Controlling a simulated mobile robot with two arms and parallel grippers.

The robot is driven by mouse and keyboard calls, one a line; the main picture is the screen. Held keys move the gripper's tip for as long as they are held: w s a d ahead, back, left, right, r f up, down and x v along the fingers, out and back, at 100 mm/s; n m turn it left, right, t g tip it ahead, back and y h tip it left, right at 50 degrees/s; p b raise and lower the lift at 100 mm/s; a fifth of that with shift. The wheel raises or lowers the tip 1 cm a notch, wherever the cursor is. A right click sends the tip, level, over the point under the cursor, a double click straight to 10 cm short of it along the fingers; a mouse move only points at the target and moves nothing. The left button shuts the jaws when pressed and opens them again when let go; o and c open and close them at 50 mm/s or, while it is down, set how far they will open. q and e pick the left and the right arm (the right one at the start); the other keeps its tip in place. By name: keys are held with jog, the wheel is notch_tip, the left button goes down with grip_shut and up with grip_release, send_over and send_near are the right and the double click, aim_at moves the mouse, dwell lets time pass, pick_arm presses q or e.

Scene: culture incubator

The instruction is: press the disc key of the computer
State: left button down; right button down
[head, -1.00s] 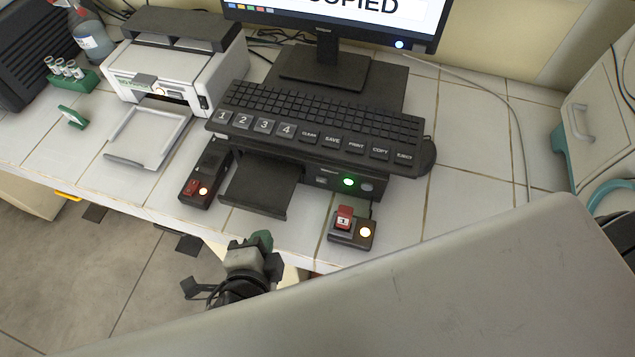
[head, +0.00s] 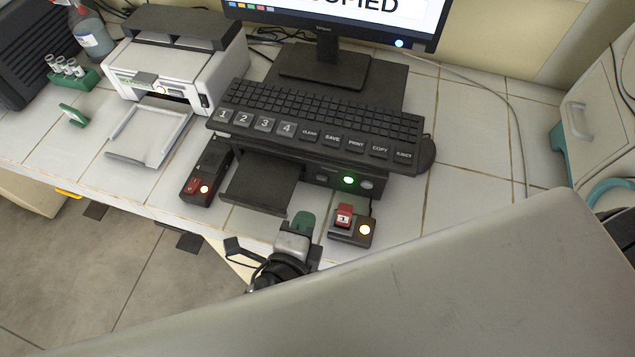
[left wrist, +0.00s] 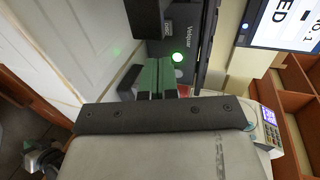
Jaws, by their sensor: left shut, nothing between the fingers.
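The computer (head: 310,178) is a black box under the keyboard, with a dark tray (head: 262,185) sticking out at its left. The disc key (head: 321,179) is a small grey square on its front, left of the green light (head: 348,180). The left wrist view shows this key (left wrist: 168,25) with its DISC label. My left gripper (head: 303,221) has green fingertips, shut and empty, in front of the computer and apart from the key. Its fingertips (left wrist: 157,76) show in the left wrist view. A small dark piece at that view's lower left may be my right gripper (left wrist: 42,158).
A red cartridge (head: 344,214) stands in a dock with an amber light, just right of my left gripper. Another dock (head: 205,178) is left of the tray. The keyboard (head: 315,125) overhangs the computer's front. The monitor (head: 340,15) partly reads "CUPIED".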

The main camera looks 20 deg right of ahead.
aim_at(321, 178)
pick_arm(q)
jog(key=x, duration=0.3)
jog(key=p+x, duration=0.1)
jog(key=x, duration=0.2)
jog(key=r+x, duration=0.1)
jog(key=x, duration=0.2)
jog(key=shift+w+d, duration=0.15)
